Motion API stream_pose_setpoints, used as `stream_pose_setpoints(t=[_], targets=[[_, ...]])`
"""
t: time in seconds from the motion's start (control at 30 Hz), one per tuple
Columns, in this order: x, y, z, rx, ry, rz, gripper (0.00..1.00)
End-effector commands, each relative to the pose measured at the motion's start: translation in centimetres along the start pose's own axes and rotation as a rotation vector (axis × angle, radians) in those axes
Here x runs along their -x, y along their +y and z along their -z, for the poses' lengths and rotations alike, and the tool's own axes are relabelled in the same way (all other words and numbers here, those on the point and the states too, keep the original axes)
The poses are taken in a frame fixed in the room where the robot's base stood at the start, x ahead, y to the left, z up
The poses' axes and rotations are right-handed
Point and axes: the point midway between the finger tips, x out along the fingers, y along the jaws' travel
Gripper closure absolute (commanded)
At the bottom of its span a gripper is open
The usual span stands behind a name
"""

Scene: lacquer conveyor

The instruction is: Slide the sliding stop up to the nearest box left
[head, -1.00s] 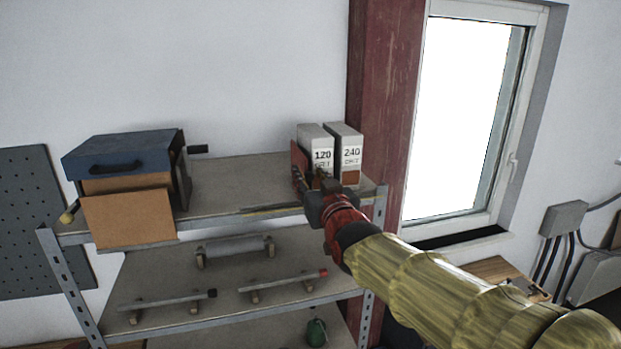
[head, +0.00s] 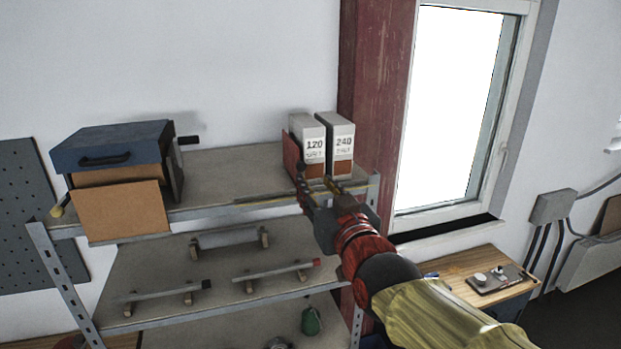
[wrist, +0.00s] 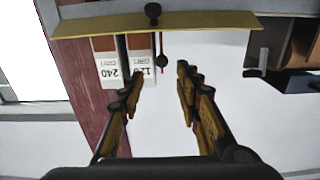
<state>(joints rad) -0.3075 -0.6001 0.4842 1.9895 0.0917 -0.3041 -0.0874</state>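The sliding stop, a thin red plate (head: 291,155), stands upright on the top shelf just left of the grey 120 grit box (head: 313,140). In the wrist view, upside down, the stop (wrist: 161,45) shows edge-on with a narrow gap to the 120 box (wrist: 141,75). Whether they touch lower down is hidden. The 240 grit box (head: 342,140) stands right of the 120 box. My gripper (head: 322,188) is in front of the shelf edge, below the boxes. Its fingers (wrist: 158,92) are spread apart with nothing between them.
A blue-lidded box with a brown front (head: 118,190) stands at the left of the top shelf (head: 230,175). The shelf between it and the stop is clear. A yellow strip (wrist: 200,22) runs along the shelf's front edge. Rollers and rods lie on the middle shelf (head: 150,270).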

Motion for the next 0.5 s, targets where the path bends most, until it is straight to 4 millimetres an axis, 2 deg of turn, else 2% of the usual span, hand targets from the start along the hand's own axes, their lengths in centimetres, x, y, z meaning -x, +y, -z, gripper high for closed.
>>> stream_pose_setpoints(t=[0.2, 0.5], targets=[[1.6, 0.0, 0.0, 0.000, 0.000, 0.000, 0.66], [1.7, 0.0, -0.1, 0.000, 0.000, 0.000, 0.66]])
